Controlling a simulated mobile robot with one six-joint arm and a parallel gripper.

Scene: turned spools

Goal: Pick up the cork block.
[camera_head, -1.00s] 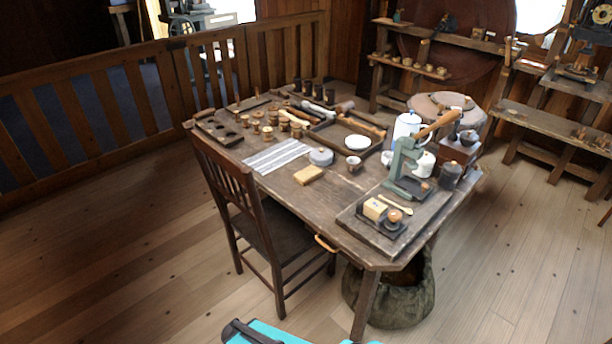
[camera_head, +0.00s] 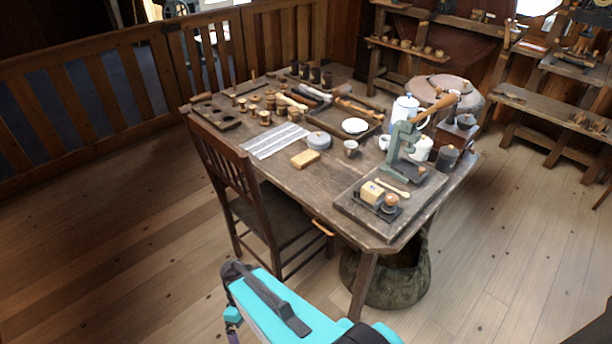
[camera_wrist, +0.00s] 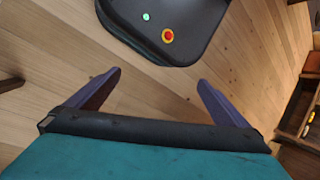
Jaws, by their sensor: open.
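A flat tan block (camera_head: 305,158), which looks like the cork block, lies on the wooden table (camera_head: 290,182) near its front left edge. It is beside the striped cloth and in front of a round grey lidded tin. It is not in the wrist view. My gripper (camera_wrist: 160,77) shows in the wrist view with its two purple fingers wide apart and nothing between them. It hangs over the floor and my own base, away from the table. In the head view my teal arm is at the bottom, in front of the table.
A dark chair (camera_head: 250,190) stands at the table's left front side. A striped cloth (camera_head: 273,140), a grey tin (camera_head: 318,140) and a small cup (camera_head: 350,148) surround the block. A green press (camera_head: 403,150) stands at the right. A sack (camera_head: 385,275) sits under the table.

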